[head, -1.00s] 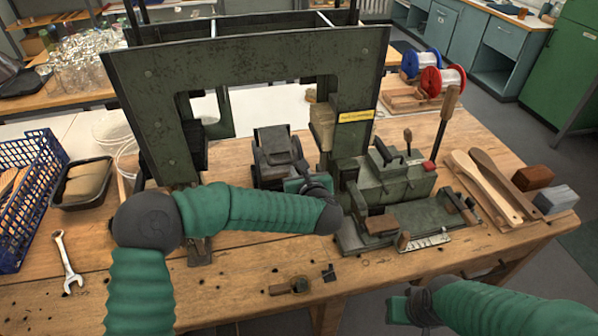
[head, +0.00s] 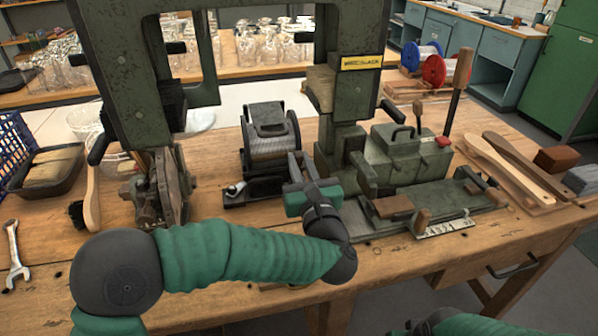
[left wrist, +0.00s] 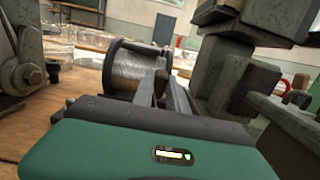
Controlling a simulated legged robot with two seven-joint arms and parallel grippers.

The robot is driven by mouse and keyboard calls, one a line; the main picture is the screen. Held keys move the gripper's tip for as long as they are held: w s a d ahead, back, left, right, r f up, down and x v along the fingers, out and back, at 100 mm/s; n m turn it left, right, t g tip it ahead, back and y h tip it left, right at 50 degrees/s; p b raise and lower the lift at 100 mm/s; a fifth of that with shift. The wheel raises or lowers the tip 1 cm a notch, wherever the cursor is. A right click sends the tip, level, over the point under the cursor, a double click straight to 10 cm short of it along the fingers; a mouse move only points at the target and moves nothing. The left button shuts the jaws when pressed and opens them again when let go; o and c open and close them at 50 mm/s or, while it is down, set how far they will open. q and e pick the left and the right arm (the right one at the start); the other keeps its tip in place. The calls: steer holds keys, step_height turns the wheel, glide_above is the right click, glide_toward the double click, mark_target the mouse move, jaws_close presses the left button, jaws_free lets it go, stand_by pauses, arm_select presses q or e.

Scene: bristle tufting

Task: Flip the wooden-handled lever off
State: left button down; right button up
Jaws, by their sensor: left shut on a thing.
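The tall lever with a wooden handle (head: 458,85) stands nearly upright at the right of the green machine (head: 405,155), leaning slightly right. My left gripper (head: 298,165) is well to its left, before the wire spool (head: 270,140), and is not touching the lever. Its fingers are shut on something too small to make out. In the left wrist view the fingers (left wrist: 158,92) lie close together and point toward the spool (left wrist: 135,65); the tall lever does not show there. Only a sliver of my right gripper (head: 397,332) shows at the bottom edge, and its fingers are cut off.
The machine's upright frame (head: 355,85) rises between the left gripper and the lever. Wooden handle blanks (head: 515,165) lie right of the machine. A brush (head: 90,200) and a wrench (head: 14,255) are at left.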

arm_select(q)
steer(key=c, duration=1.3)
jaws_free()
steer(key=p+v, duration=0.1)
steer(key=v, duration=1.6)
steer(key=shift+w+f+p, duration=0.1)
steer(key=shift+f+p, duration=0.05)
steer(key=shift+p, duration=0.15)
